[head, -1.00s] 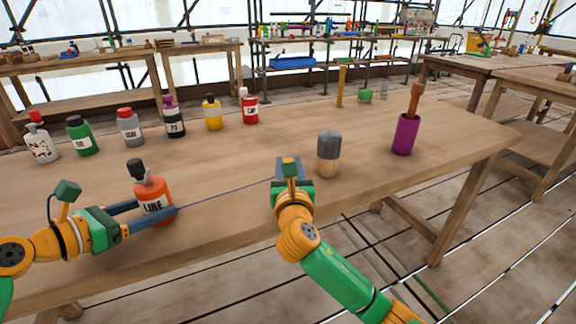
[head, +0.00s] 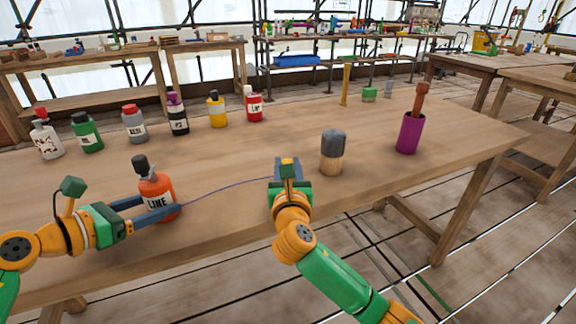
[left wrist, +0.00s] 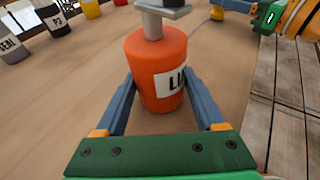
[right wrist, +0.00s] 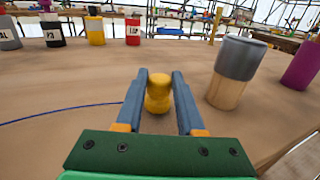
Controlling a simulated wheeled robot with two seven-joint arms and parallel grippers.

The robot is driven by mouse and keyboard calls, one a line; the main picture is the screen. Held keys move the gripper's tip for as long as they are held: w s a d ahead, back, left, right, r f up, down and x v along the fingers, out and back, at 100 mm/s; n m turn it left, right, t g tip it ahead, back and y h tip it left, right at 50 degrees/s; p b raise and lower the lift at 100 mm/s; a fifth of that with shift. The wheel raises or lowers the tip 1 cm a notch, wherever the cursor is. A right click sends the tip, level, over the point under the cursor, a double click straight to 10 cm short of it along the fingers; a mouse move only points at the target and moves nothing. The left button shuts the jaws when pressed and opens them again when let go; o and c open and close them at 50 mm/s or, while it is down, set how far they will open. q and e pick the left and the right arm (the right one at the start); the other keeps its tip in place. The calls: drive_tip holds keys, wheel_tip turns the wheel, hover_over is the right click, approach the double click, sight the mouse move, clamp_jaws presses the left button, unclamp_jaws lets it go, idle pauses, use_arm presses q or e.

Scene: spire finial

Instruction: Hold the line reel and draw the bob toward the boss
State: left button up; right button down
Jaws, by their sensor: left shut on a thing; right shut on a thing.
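The orange line reel (head: 157,201), a bottle with a "LINE" label and a dark top, stands on the table. It also fills the left wrist view (left wrist: 152,62). My left gripper (head: 160,206) is shut around its body. A thin blue line (head: 228,185) runs in a bowed curve from the reel to my right gripper (head: 288,166). My right gripper is shut on a yellow bob (right wrist: 158,93), seen between its fingers in the right wrist view. The boss, which I take to be the wooden cylinder with a grey top (head: 332,152), stands just right of my right gripper, apart from it.
A purple holder (head: 409,134) with a brown-handled tool stands farther right. Several labelled bottles, such as a green one (head: 87,134) and a red one (head: 254,105), line the back left. The table's front edge is close to both arms. Mid-table behind the grippers is clear.

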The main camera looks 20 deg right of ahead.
drive_tip(key=shift+f, duration=0.35)
idle(0.3)
drive_tip(key=shift+c, duration=2.2)
unclamp_jaws()
use_arm(q)
drive_tip(key=o, duration=1)
drive_tip(key=shift+c, duration=0.2)
drive_tip(key=v, duration=1.2)
drive_tip(key=shift+r, duration=0.1)
drive_tip(key=shift+s, duration=0.1)
use_arm(e)
drive_tip(key=v, duration=1.2)
